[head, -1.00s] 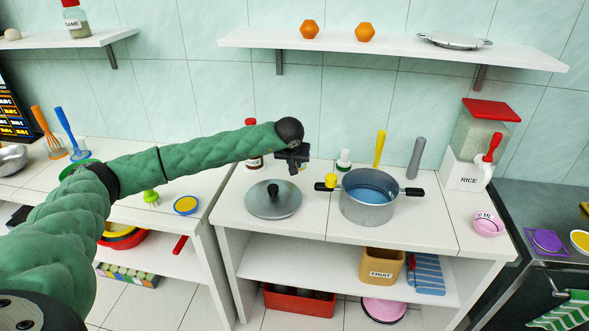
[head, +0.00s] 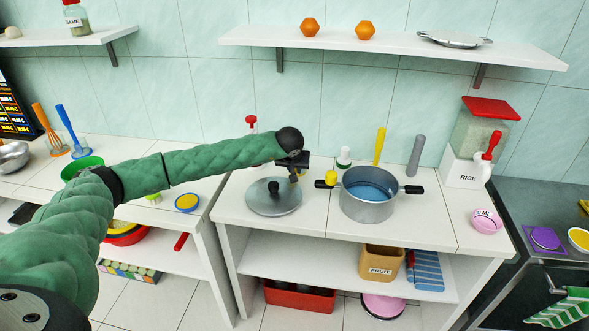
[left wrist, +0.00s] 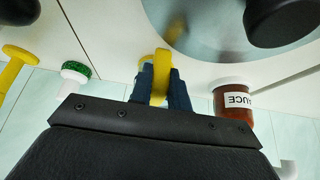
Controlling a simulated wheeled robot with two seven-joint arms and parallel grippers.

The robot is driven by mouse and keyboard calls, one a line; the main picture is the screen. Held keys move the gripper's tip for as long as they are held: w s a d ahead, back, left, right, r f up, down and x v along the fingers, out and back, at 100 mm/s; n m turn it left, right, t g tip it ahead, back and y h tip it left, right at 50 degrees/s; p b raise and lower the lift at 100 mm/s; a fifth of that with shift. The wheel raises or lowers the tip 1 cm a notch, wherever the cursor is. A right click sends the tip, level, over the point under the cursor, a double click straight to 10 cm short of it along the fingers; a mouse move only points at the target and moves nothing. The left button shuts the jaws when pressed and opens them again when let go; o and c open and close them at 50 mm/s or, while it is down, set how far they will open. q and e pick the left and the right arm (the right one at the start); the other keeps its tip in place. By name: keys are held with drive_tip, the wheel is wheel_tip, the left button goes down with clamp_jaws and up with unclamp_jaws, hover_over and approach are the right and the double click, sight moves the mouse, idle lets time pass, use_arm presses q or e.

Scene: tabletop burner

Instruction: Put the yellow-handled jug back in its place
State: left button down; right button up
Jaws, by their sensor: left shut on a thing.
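My left gripper (left wrist: 161,88) is shut on a narrow yellow piece (left wrist: 160,76), which I take to be the handle of the yellow-handled jug. The jug's body cannot be made out. In the head view the left gripper (head: 293,171) points down just behind and to the right of the grey lid (head: 262,197), left of the pot (head: 368,202). A yellow reflection shows on the lid in the left wrist view. My right gripper is not in view.
A yellow-topped item (head: 331,178) is by the pot's left handle. A green-and-white shaker (head: 344,157) and a yellow upright item (head: 380,147) stand behind. The sauce jar (left wrist: 235,104) is close to my gripper. Counter in front of the lid and pot is clear.

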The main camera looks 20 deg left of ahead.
use_arm(q)
drive_tip(key=c, duration=1.3)
unclamp_jaws()
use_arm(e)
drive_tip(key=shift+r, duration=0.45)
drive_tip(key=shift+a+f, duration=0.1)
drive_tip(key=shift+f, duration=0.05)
